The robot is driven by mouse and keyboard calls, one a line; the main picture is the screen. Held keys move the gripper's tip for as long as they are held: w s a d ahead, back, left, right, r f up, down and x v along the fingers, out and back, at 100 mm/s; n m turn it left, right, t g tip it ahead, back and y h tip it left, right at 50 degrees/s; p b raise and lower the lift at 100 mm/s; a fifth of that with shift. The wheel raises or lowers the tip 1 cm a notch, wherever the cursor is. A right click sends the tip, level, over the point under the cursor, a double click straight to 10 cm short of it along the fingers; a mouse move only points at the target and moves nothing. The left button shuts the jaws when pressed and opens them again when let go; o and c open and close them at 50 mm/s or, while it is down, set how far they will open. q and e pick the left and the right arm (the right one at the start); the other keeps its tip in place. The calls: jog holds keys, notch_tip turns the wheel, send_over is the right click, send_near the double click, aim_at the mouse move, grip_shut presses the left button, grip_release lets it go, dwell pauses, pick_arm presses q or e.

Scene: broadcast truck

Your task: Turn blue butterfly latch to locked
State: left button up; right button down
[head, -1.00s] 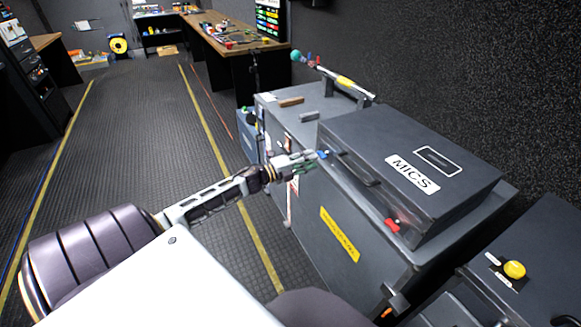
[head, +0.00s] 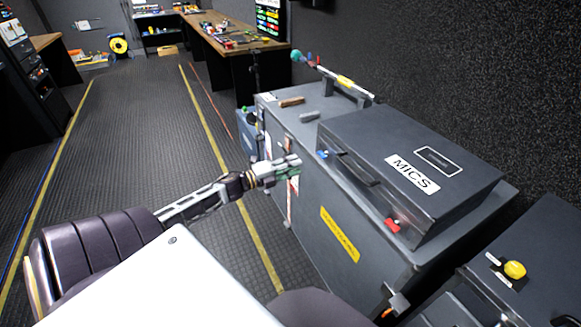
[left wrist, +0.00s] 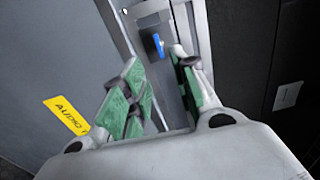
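The blue butterfly latch (head: 322,154) is on the front side of the dark case (head: 445,150) labelled MICS, near its left end. It also shows in the left wrist view as a small blue tab (left wrist: 158,45), standing nearly upright in that picture. My left gripper (head: 295,167) is in front of the grey cabinet, left of and a little below the latch, apart from it. In the left wrist view its green-padded fingers (left wrist: 157,76) are open and empty, with the latch beyond the gap between them. I cannot tell whether the latch is locked.
A red latch (head: 393,224) is at the case's near end, with a black handle (head: 360,170) between the latches. The case sits on a grey cabinet (head: 305,205) with a yellow label. Small items lie on its far top. The floor to the left is clear.

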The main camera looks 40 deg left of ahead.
pick_arm(q)
jog(key=shift+s+a, duration=0.15)
jog(key=shift+s, duration=0.15)
dwell(0.5)
